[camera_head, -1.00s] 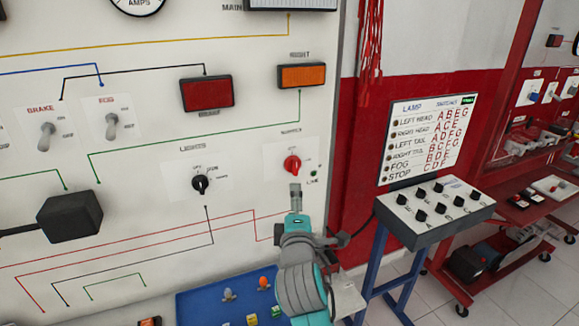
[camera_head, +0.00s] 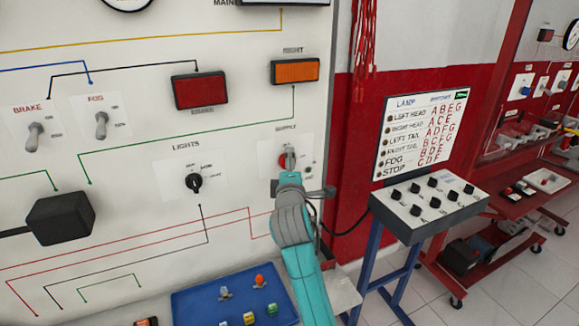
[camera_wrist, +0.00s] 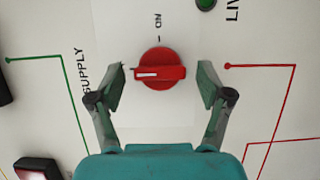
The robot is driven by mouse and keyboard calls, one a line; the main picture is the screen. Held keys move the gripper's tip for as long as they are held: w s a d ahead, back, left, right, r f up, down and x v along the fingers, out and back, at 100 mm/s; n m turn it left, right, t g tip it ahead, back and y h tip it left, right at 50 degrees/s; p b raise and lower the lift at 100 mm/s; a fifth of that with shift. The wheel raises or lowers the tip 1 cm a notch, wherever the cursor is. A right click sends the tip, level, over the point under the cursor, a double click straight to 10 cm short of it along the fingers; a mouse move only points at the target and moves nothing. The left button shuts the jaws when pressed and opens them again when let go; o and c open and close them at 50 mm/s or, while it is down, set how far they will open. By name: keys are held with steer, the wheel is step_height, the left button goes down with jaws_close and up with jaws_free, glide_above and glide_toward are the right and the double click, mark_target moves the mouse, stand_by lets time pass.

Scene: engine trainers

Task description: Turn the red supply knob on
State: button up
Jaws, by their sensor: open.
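The red supply knob (camera_wrist: 160,68) is on the white panel, between my open fingers in the wrist view. Its white pointer mark lies on the left, toward the SUPPLY lettering. The ON label (camera_wrist: 158,21) and a short tick are above it in that view. My gripper (camera_wrist: 160,84) is open, with one finger on each side of the knob and a visible gap at both sides. The exact distance to the panel is unclear.
A green LIVE lamp (camera_wrist: 207,3) is close to the knob. The black lights knob (camera_head: 194,183) is to the left on the panel (camera_head: 130,165). A blue tray (camera_head: 195,308) is below, and a switch box (camera_head: 420,235) stands at the right.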

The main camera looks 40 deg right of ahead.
steer(key=shift+w+d, duration=0.15)
steer(key=shift+w, duration=0.05)
steer(key=c, duration=1.2)
steer(key=shift+o, duration=0.2)
